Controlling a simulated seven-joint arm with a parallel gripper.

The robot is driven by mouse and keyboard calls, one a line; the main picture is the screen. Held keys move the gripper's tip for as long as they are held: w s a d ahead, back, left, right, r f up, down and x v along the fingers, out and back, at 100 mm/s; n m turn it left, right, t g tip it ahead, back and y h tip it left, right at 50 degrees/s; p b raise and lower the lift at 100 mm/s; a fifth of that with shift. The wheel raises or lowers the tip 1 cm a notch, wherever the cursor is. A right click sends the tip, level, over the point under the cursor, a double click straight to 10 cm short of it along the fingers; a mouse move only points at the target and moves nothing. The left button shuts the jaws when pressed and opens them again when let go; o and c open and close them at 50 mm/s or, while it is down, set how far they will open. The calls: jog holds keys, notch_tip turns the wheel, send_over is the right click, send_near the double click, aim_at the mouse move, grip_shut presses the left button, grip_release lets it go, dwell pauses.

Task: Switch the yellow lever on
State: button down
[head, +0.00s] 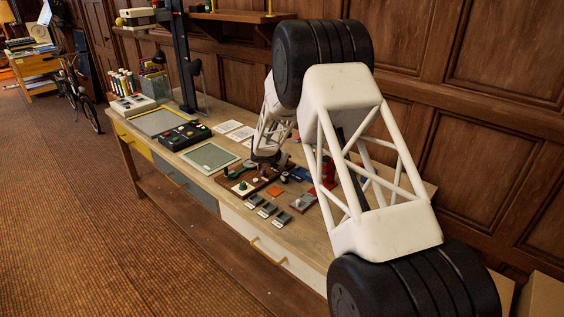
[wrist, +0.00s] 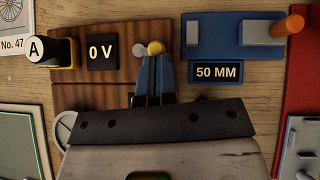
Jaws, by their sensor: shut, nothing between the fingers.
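The lever's shaft and base are hidden behind the fingers. In the head view my gripper (head: 267,157) is over the board, and the lever is too small to tell.
In the wrist view, left of the knobs are a "0 V" plate (wrist: 102,53) and a black-and-yellow piece marked A (wrist: 58,53). To the right is a blue block (wrist: 222,50) with an orange-ended peg (wrist: 288,26). A red panel (wrist: 300,105) is at far right.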

jog(key=d+n+t+y, duration=0.1)
jog(key=n, duration=0.1)
jog(key=shift+d+n+y, duration=0.1)
jog(key=shift+n+y, duration=0.2)
jog(key=shift+y, duration=0.1)
jog(key=shift+w+d+n+t+y, duration=0.1)
jog(key=shift+d+n+t+y, duration=0.2)
jog(key=shift+n+y, duration=0.45)
jog(key=shift+w+d+n+t+y, duration=0.1)
jog(key=shift+d+n+t+y, duration=0.15)
jog(key=shift+n+y, duration=0.5)
jog(key=shift+w+a, duration=0.1)
jog(key=shift+a, duration=0.05)
jog(key=shift+w+a, duration=0.3)
jog(key=shift+a, duration=0.2)
jog(key=shift+s+a, duration=0.1)
jog(key=shift+s, duration=0.05)
jog(key=shift+s+a, duration=0.1)
jog(key=shift+s, duration=1.8)
jog(key=v, duration=1)
